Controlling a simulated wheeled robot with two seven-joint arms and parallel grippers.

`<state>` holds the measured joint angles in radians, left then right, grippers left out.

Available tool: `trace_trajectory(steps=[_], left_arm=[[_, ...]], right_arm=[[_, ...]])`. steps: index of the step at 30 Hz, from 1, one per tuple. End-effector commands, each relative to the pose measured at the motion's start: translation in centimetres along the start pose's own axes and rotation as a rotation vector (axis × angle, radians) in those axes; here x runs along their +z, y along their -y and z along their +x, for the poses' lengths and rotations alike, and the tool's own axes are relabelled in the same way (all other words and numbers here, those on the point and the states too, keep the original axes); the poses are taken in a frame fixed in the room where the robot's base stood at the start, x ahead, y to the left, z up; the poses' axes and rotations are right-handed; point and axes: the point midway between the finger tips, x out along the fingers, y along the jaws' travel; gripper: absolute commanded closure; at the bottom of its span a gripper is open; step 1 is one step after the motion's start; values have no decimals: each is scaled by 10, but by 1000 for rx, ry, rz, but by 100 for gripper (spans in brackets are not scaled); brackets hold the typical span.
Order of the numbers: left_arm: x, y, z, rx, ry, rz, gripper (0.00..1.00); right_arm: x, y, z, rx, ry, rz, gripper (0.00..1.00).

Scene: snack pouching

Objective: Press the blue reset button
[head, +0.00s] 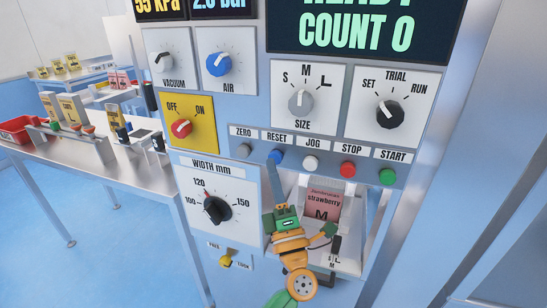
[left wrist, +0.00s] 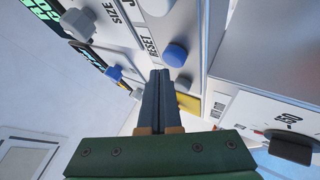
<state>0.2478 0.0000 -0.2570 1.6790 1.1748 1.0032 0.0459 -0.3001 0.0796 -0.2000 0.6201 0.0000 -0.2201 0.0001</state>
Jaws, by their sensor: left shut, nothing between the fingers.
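The blue RESET button (head: 275,155) sits in the row of buttons on the machine's front panel, between the ZERO and JOG buttons. It also shows in the left wrist view (left wrist: 175,55), beside its RESET label. My left gripper (head: 270,166) is shut and empty, its narrow fingertips pointing up at the button from just below. In the left wrist view the closed fingertips (left wrist: 160,74) lie very close to the button; I cannot tell whether they touch it. My right gripper is in neither view.
Grey ZERO (head: 243,151), white JOG (head: 310,162), red STOP (head: 347,169) and green START (head: 388,176) buttons share the row. Below is an opening with a pink strawberry pouch (head: 322,203). The WIDTH dial (head: 217,209) is at left. The display (head: 355,32) reads COUNT 0.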

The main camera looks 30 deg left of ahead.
Motion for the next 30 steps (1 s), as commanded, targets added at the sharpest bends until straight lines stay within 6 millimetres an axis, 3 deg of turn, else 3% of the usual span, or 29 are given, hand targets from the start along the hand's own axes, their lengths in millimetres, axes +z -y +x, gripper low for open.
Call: trace_trajectory(steps=[5, 17, 30], left_arm=[[-4, -6, -5, -1, 1, 1, 100], [-30, -30, -40, -2, 0, 0, 100], [-30, -30, -42, 0, -1, 0, 100]], right_arm=[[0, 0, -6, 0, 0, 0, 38], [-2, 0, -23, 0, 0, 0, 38], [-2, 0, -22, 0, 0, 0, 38]])
